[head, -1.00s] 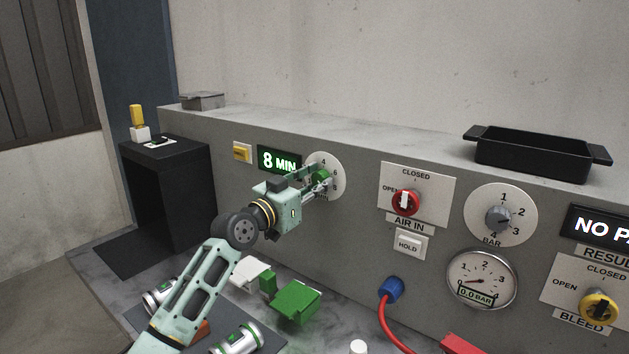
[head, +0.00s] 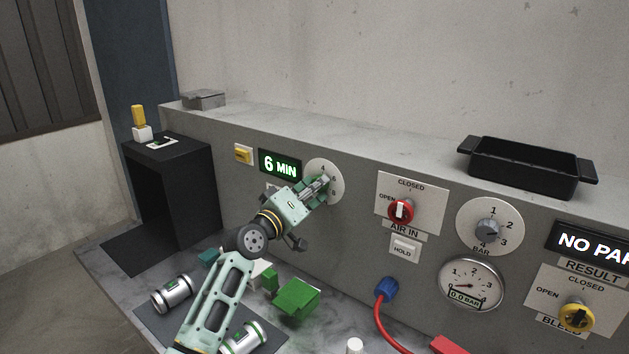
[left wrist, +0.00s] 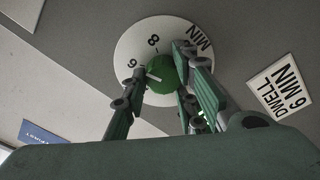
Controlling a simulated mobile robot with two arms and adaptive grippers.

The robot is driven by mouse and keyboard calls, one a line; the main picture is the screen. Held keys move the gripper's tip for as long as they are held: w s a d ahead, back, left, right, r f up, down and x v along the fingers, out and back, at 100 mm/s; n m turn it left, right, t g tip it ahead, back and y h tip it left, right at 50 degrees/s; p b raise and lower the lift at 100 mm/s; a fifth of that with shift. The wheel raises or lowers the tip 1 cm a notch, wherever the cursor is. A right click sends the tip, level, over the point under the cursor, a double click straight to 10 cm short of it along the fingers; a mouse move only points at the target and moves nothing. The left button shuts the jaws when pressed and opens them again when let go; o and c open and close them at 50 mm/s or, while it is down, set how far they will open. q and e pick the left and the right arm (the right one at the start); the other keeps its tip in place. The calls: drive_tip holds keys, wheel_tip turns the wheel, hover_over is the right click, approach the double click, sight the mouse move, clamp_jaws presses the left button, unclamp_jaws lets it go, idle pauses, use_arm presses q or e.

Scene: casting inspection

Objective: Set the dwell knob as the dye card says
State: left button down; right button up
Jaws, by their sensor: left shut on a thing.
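The green dwell knob (left wrist: 161,74) sits on a round white dial (head: 335,178) on the grey panel; the dial also shows in the left wrist view (left wrist: 127,48). My left gripper (head: 322,186) is shut on the knob, its fingers on either side in the wrist view (left wrist: 152,82). The knob's white mark points roughly toward the 6. The display (head: 280,166) reads 6 MIN. A white plate (left wrist: 282,86) in the wrist view reads DWELL 6 MIN; I cannot tell whether it is the dye card. My right gripper is out of view.
A yellow button (head: 243,153) is left of the display. The red air-in valve (head: 401,211), bar knob (head: 488,230) and gauge (head: 470,284) are to the right. Metal cylinders (head: 172,293) and a green block (head: 296,297) lie below. A black tray (head: 525,170) stands on the ledge.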

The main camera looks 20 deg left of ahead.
use_arm(q)
drive_tip(key=shift+d+r+n+p, duration=0.1)
drive_tip(key=shift+n+p, duration=0.35)
drive_tip(key=shift+n, duration=0.25)
drive_tip(key=shift+d+r+n+p, duration=0.1)
drive_tip(key=shift+n+p, duration=0.3)
drive_tip(key=shift+n, duration=0.3)
drive_tip(key=shift+a, duration=0.1)
drive_tip(key=shift+r+y, duration=0.2)
drive_tip(key=shift+y, duration=0.1)
drive_tip(key=c, duration=1.6)
unclamp_jaws()
drive_tip(key=shift+o, duration=0.2)
drive_tip(key=shift+f, duration=0.1)
